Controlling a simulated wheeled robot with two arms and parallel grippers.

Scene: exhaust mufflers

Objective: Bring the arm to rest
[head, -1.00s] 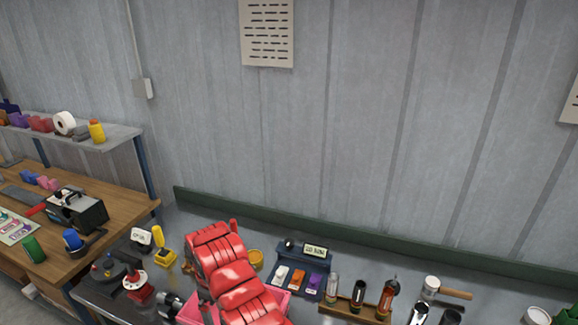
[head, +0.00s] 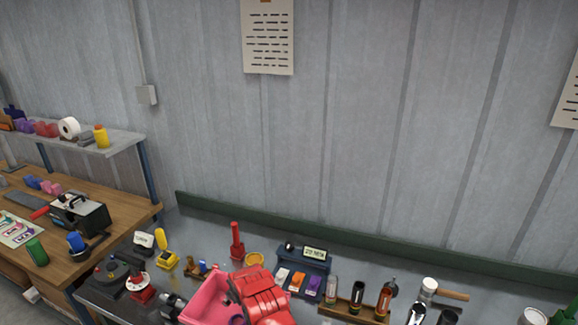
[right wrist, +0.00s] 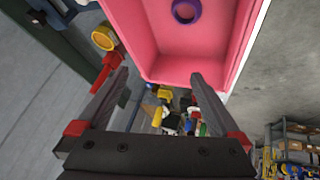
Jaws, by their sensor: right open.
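My right gripper (right wrist: 158,75) shows in the right wrist view with its two dark fingers spread apart and nothing between them. A pink bin (right wrist: 210,55) lies just beyond the fingertips in that view, with a purple ring (right wrist: 187,10) inside it. In the head view the pink bin (head: 205,296) stands at the bench's front, partly covered by my red arm (head: 262,298). My right gripper's fingers cannot be made out in the head view. My left gripper is in neither view.
A red upright tool (head: 237,242) and yellow ring (head: 254,259) stand behind the bin. A wooden table (head: 120,215) is at left. The rear wall strip is clear.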

